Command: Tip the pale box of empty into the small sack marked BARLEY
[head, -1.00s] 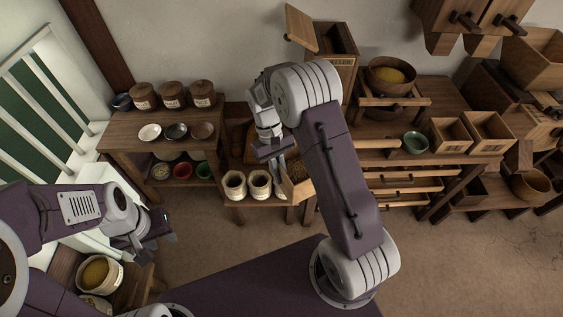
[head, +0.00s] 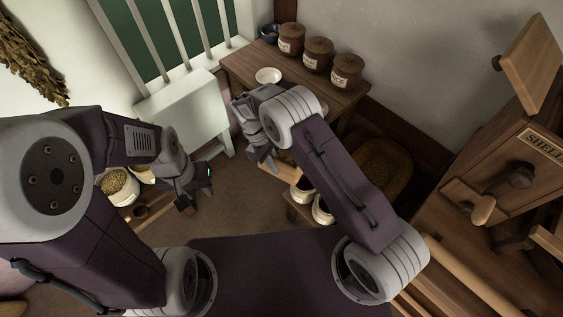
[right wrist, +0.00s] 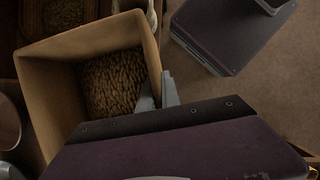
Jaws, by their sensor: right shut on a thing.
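My right gripper (head: 264,160) is shut on the wall of a pale wooden box, whose edge (head: 282,174) shows just below it in the head view. In the right wrist view the open box (right wrist: 85,43) has brown grains (right wrist: 112,85) inside, against one side, and the gripper fingers (right wrist: 160,92) are at its right wall. Two small pale sacks (head: 321,210) stand below and right of the right gripper, partly hidden by my right arm. I cannot read their labels, so I cannot tell which is BARLEY. My left gripper (head: 196,188) is open and empty at the left.
Lidded jars (head: 318,54) and a white bowl (head: 268,76) stand on the wooden table at the back. A grain-filled sack (head: 118,186) stands low at left. Floor between my arms is clear.

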